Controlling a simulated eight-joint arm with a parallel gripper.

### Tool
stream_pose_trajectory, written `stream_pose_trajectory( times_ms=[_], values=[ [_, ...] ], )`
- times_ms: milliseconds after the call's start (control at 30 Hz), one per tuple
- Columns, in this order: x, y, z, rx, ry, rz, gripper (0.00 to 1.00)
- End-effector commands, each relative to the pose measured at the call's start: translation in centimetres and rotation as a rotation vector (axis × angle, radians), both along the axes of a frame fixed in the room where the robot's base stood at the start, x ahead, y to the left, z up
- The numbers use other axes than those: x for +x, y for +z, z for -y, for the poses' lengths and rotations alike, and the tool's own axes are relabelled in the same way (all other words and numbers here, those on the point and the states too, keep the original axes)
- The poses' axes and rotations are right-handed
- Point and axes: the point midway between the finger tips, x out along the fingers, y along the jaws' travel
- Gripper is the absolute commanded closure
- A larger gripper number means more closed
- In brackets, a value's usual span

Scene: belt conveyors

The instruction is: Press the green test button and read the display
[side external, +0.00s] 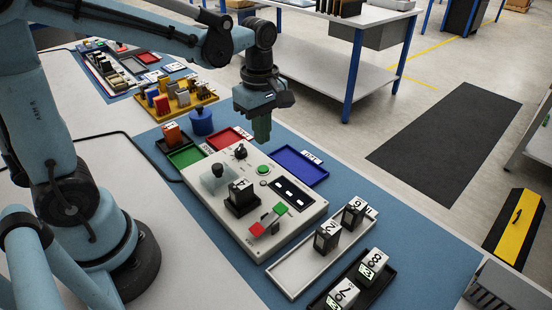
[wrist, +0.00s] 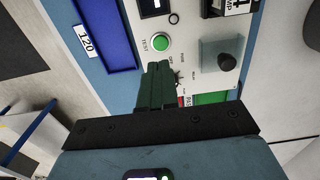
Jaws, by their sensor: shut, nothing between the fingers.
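The test panel (side external: 232,242) is a light grey box on the blue mat. Its round green test button (side external: 263,169) is near the far right part of the top, and it also shows in the wrist view (wrist: 160,43) beside the word TEST. The dark display (side external: 291,193) is next to the button; only its edge shows in the wrist view (wrist: 154,6), too small to read. A dark block with a white label (side external: 241,188) sits in the panel's socket. My gripper (side external: 262,138) is shut and empty, above the panel's far edge. In the wrist view its fingertips (wrist: 159,66) appear just below the button, apart from it.
A black knob (side external: 218,171) on a clear cover, a dial (side external: 240,152) and a red-green rocker (side external: 268,220) stand on the panel. Blue (side external: 301,167), red (side external: 226,137) and green (side external: 186,157) trays lie around its far side. Numbered blocks stand in trays at the near right.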

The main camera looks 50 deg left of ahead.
Motion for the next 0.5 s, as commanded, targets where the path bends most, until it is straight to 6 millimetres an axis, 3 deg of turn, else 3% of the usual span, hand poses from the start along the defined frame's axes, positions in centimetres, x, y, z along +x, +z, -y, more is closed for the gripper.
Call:
stream_pose_trajectory(
  times_ms=[300,500],
  values=[
    [0.0,-4.5,0.0,0.0,0.0,0.001,1.0],
    [0.0,-6.5,0.0,0.001,0.001,0.002,1.0]
  ],
)
